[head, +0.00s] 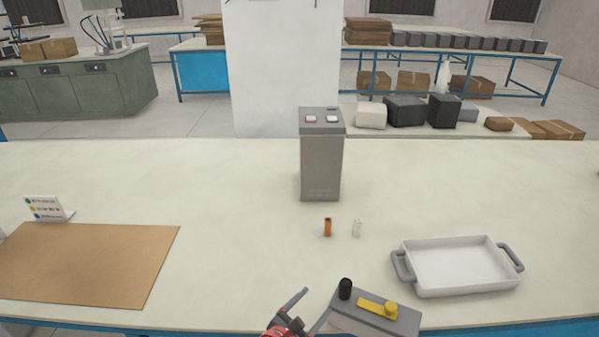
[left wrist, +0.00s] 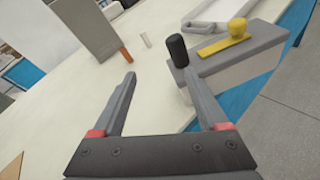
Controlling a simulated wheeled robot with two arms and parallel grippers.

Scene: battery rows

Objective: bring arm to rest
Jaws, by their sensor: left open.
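My left gripper (head: 316,302) is at the front edge of the table, low in the middle of the head view. Its two fingers are spread with nothing between them, as the left wrist view (left wrist: 161,76) shows. It is just left of a grey box (head: 375,318) with a black knob (head: 345,289) and a yellow lever-like piece (head: 380,307) on top. My right gripper is in neither view.
A tall grey battery-like block (head: 321,160) stands mid-table. A small orange cylinder (head: 327,227) and a small white one (head: 357,228) stand before it. A white tray (head: 408,291) is at right, a brown mat (head: 90,265) and a small sign (head: 46,209) at left. Table between is clear.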

